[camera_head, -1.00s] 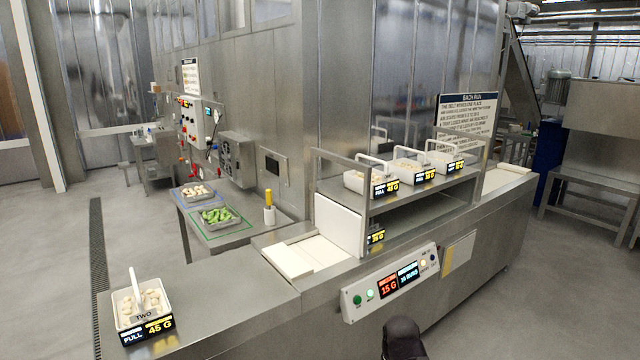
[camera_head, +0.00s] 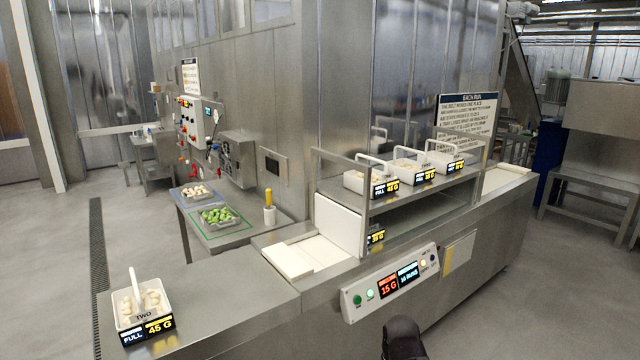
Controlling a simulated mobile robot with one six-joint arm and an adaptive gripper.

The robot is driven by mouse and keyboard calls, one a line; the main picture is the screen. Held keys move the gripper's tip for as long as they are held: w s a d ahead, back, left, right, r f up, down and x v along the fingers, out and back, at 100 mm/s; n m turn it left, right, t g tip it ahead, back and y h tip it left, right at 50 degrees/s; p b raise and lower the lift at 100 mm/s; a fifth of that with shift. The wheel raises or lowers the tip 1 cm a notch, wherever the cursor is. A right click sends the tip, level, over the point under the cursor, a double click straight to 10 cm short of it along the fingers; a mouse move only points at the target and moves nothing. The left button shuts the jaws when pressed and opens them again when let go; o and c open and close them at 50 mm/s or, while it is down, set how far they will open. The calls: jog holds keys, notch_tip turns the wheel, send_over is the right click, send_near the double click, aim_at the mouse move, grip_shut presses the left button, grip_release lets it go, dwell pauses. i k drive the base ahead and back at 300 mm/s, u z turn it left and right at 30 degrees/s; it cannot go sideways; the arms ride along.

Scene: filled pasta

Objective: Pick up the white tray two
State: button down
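The white tray two (camera_head: 142,318) stands upright at the left end of the steel counter. It is marked TWO, has a tall white handle, and holds several pale pasta pieces. A black label in front of it reads FULL and 45 G. A dark rounded part (camera_head: 402,338), which looks like part of my arm, shows at the bottom edge, well to the right of the tray. My gripper's fingers are not in view.
A raised shelf (camera_head: 420,182) carries several white handled trays with labels. Below it are a white belt (camera_head: 300,256) and a control panel (camera_head: 390,283) reading 15 G. A side table (camera_head: 235,236) holds two trays of food. The counter right of tray two is clear.

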aim_at(143, 311)
jog(key=u, duration=1.25)
jog(key=k, duration=0.65)
jog(key=u, duration=0.55)
jog(key=i, duration=0.35)
jog(key=z, duration=0.1)
